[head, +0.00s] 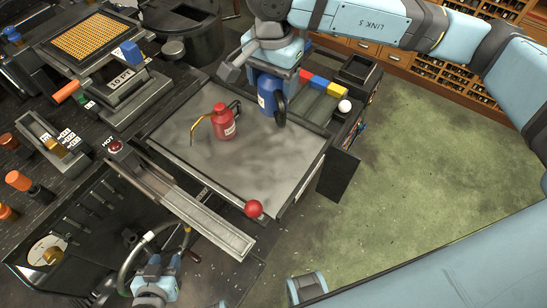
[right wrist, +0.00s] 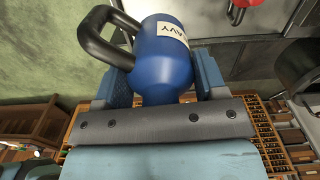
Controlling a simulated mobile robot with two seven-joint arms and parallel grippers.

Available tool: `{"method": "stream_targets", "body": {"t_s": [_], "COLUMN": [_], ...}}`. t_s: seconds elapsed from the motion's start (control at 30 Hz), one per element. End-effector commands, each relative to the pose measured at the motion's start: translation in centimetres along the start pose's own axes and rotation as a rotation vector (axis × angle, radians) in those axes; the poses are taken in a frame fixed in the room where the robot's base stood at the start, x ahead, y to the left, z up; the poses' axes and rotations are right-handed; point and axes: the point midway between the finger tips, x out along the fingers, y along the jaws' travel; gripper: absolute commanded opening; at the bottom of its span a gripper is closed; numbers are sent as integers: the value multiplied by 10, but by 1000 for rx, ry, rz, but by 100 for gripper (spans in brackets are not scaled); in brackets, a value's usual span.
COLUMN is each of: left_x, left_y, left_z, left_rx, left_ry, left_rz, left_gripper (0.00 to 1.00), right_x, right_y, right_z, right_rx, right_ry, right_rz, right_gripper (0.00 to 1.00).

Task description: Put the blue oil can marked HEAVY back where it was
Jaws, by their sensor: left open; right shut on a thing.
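The blue oil can (head: 267,100) is at the upper right edge of the grey metal plate (head: 210,165). Its black handle faces right in the head view. In the right wrist view the blue can (right wrist: 160,65) carries a white label, partly cut off, reading "AVY". My right gripper (head: 273,75) is shut on it, a finger on each side (right wrist: 160,85). I cannot tell whether the can touches the plate. A red oil can (head: 222,124) with a brass spout stands upright on the plate, left of the blue can. My left gripper (head: 155,285) is open and empty at the lower left.
Red, blue and yellow blocks (head: 320,83) and a white ball (head: 344,106) lie right of the blue can. A red ball knob (head: 253,208) is at the plate's front corner. A long metal channel (head: 195,208) runs along the front. The green floor at right is clear.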

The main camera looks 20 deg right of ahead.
Motion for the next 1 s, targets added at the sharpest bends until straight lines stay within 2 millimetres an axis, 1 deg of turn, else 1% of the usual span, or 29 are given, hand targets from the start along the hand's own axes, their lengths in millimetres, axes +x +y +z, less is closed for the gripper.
{"method": "stream_targets", "body": {"t_s": [0.07, 0.17, 0.5, 0.6, 0.7, 0.87, 1.0], "left_x": [0, -2, -10, -11, -11, -12, -13], "left_y": [-1, -1, -1, 0, 0, 0, 0], "left_z": [0, -3, -16, -18, -19, -19, -19], "left_rx": [1, 2, 2, 2, 1, 1, 0], "left_ry": [0, 0, 5, 5, 5, 4, 1], "left_rz": [0, -1, -1, -1, -1, 0, 0], "left_gripper": [43, 43, 43, 43, 43, 43, 43], "right_x": [6, 25, 115, 135, 148, 158, 176], "right_y": [-1, 0, 0, -1, -2, -2, -1], "right_z": [1, 1, 0, 0, 0, -1, -1], "right_rx": [26, 33, 30, 29, 28, 29, 29], "right_ry": [6, 7, 7, 7, 8, 9, 7], "right_rz": [-5, -4, -1, -3, -5, -5, -3], "right_gripper": [37, 37, 37, 37, 37, 37, 37]}}
